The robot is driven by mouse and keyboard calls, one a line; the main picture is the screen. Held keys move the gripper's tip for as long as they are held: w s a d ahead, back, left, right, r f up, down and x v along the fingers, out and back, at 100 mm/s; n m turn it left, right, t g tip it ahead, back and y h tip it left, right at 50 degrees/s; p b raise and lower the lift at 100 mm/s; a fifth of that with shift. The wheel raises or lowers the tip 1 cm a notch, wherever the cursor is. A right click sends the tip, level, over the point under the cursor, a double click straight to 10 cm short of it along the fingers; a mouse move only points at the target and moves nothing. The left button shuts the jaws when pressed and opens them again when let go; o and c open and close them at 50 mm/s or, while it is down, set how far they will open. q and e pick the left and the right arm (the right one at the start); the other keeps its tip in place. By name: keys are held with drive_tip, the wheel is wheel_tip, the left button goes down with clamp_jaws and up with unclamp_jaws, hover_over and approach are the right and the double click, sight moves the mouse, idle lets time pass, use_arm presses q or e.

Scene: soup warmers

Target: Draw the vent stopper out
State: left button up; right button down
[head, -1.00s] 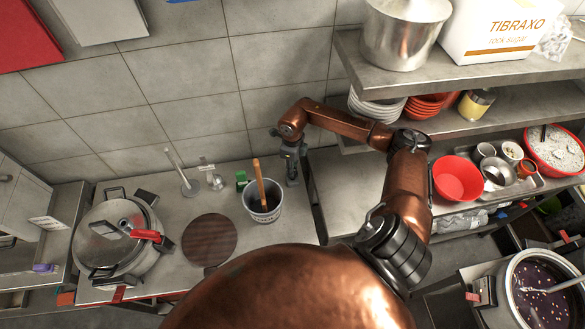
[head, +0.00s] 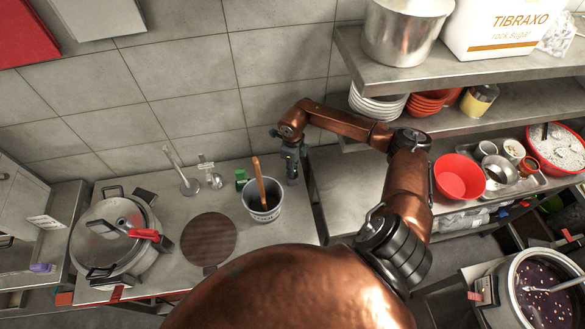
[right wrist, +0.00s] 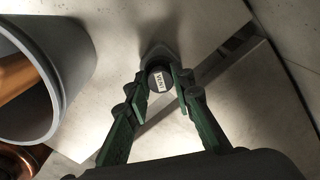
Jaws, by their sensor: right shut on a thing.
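The vent stopper (right wrist: 159,79) shows in the right wrist view as a dark round cap with a white label reading VENT. It sits between the green fingers of my right gripper (right wrist: 160,84), which is shut on it. A pale surface lies behind the stopper; what is below the cap is hidden. In the head view my right gripper (head: 292,176) points down at the right end of the steel counter, just right of a grey bucket, and the stopper cannot be made out there. My left gripper is not in view.
The grey bucket (head: 262,213) with a wooden handle stands close left of my right gripper. A lidded pot (head: 97,252), a brown round mat (head: 208,240) and small upright stands (head: 190,186) are farther left. Shelves (head: 450,125) rise at the right; a tiled wall is behind.

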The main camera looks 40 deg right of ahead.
drive_tip(key=shift+f+b, duration=0.55)
drive_tip(key=shift+f, duration=0.2)
drive_tip(key=c, duration=1.6)
unclamp_jaws()
drive_tip(key=shift+r, duration=3.75)
drive_tip(key=shift+d, duration=0.1)
